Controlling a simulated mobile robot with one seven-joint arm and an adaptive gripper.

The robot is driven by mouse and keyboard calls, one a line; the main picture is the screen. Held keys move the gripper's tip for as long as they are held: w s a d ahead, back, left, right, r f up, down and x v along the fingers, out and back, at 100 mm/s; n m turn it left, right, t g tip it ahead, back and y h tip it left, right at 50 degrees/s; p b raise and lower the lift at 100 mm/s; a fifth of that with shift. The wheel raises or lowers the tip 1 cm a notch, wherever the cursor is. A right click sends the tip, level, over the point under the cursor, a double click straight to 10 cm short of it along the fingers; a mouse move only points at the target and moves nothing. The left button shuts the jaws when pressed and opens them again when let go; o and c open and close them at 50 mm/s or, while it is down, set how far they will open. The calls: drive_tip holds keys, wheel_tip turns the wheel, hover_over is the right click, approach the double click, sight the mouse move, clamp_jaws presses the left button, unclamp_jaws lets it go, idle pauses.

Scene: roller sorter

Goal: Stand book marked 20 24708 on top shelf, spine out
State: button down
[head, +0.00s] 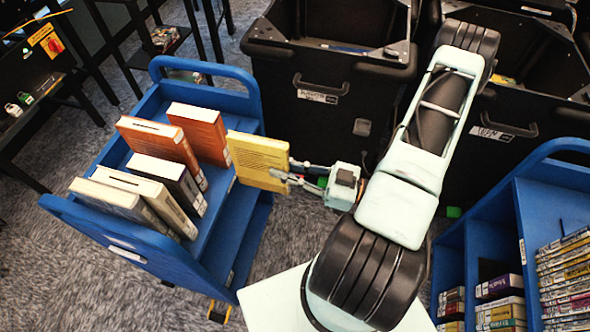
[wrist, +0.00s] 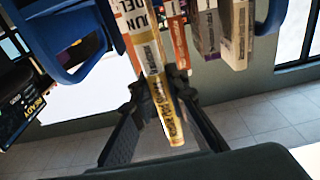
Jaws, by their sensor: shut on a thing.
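My gripper (head: 288,175) is shut on a yellow book (head: 256,158) and holds it upright beside the right edge of the blue cart's top shelf (head: 226,216). In the wrist view, the book (wrist: 166,112) is between the two fingers of my gripper (wrist: 160,90), with a label on its spine. The number 20 24708 cannot be read in either view. Whether the book's lower edge touches the shelf cannot be told.
On the top shelf stand two orange books (head: 160,143), a dark book (head: 170,180) and pale books (head: 130,205). Bare shelf lies in front of the orange books. Black bins (head: 335,90) stand behind; another blue cart (head: 545,205) is at right.

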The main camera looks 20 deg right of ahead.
drive_tip(key=f+b+x, duration=0.1)
drive_tip(key=x, duration=1.3)
drive_tip(key=shift+b, duration=0.4)
drive_tip(key=shift+w+a+f, duration=0.1)
drive_tip(key=shift+w+a, duration=0.05)
drive_tip(key=shift+w, duration=0.05)
drive_tip(key=shift+f+b, duration=0.3)
drive_tip(key=shift+f, duration=0.3)
drive_tip(key=c, duration=1.8)
unclamp_jaws()
drive_tip(key=shift+s, duration=0.1)
drive_tip(key=v, duration=1.2)
drive_tip(key=shift+f, duration=0.1)
